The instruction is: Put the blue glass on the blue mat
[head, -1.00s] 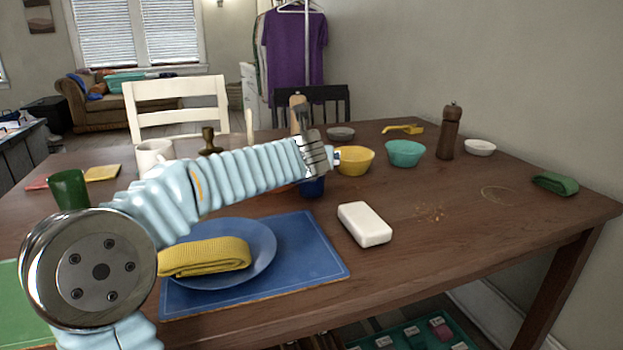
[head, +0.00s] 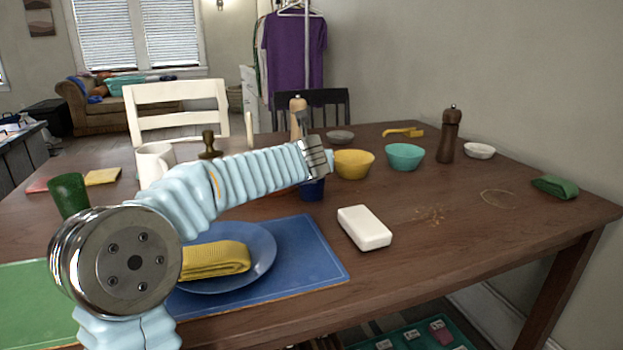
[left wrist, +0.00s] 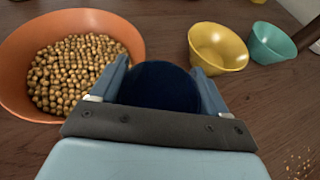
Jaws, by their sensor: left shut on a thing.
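The blue glass (head: 313,191) is beyond the far right corner of the blue mat (head: 308,254). It is dark blue and partly hidden behind my left gripper (head: 318,172). In the left wrist view the blue glass (left wrist: 158,84) is between the two fingers of my left gripper (left wrist: 161,90), which is shut on it. I cannot tell whether its base touches the table. The blue mat lies at the near edge of the table and carries a blue plate (head: 264,262) with a folded yellow cloth (head: 216,260). My right gripper is not in view.
A white block (head: 364,228) lies right of the mat. An orange bowl of chickpeas (left wrist: 20,75), a yellow bowl (head: 354,164) and a teal bowl (head: 405,157) stand near the glass. A green cup (head: 69,195) is at left. The mat's right strip is bare.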

